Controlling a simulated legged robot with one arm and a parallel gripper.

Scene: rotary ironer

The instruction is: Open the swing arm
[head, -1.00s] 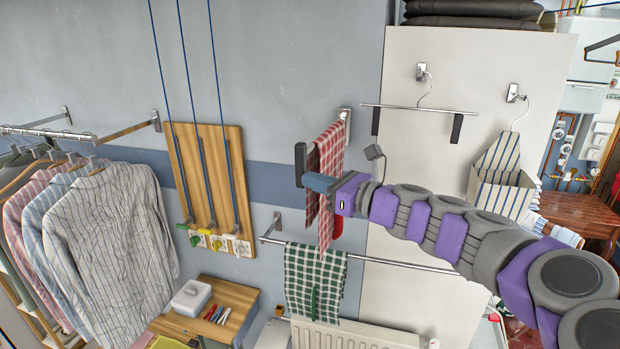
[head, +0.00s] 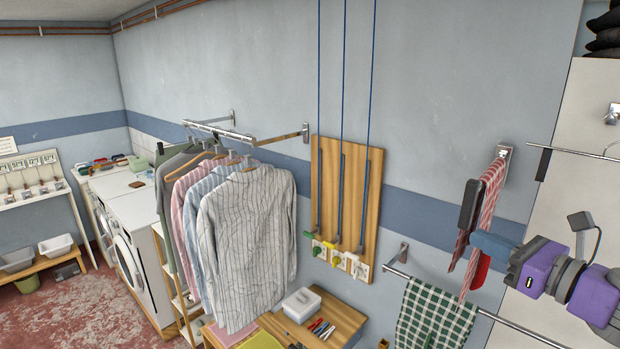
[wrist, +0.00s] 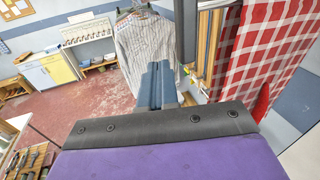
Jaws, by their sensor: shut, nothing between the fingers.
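What looks like the swing arm hangs from a chrome wall bracket (head: 504,152) at the right of the head view. A red checked cloth (head: 487,205) hangs along it and hides most of it; the cloth fills the right of the wrist view (wrist: 268,45). A dark upright bar (head: 468,204), apparently the arm's handle, stands at the cloth's near end and at the top of the wrist view (wrist: 187,28). My gripper (head: 478,240) has its blue fingers shut and empty (wrist: 157,82), close to the bar and the cloth. I cannot tell whether they touch.
A rail with a green checked cloth (head: 436,315) runs below my gripper. A pale panel (head: 585,135) with hangers stands at right. Striped shirts (head: 248,235) hang at left, beside a wooden board (head: 345,200) with cords.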

